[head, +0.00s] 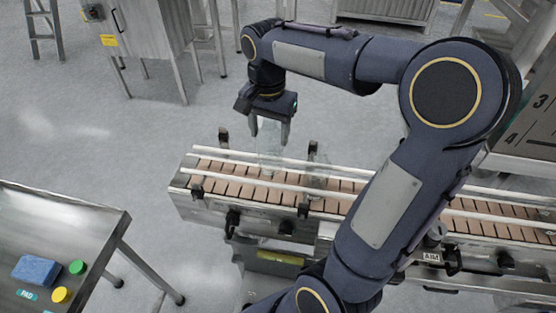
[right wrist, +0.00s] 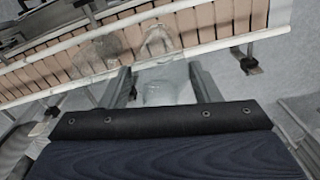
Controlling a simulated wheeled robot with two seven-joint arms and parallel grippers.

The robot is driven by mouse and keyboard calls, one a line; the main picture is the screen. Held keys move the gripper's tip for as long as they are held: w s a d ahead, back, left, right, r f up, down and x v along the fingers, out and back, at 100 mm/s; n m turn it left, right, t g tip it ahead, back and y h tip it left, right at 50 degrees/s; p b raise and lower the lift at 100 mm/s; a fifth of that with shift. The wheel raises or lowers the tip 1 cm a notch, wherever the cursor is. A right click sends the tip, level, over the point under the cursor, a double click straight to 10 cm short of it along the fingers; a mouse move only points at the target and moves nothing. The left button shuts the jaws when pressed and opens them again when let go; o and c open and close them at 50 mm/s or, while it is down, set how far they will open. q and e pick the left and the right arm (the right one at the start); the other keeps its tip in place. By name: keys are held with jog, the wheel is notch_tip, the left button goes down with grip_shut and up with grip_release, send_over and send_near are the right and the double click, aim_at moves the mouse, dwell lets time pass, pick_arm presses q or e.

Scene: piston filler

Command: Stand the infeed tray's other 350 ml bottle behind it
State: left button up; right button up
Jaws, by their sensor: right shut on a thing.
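In the right wrist view the held bottle (right wrist: 160,82) is between the two fingers (right wrist: 163,88). Another clear bottle (right wrist: 100,55) shows beside it at the conveyor, on the left in that view. The infeed tray cannot be made out. My left gripper is out of view.
The conveyor (head: 232,182) has brown slats, pale guide rails (head: 235,181) and black rail brackets. Open floor lies left of the conveyor.

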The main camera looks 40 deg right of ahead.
aim_at(270, 152)
jog(key=shift+f, duration=3.55)
jog(key=o, duration=1.2)
jog(key=shift+o, duration=0.2)
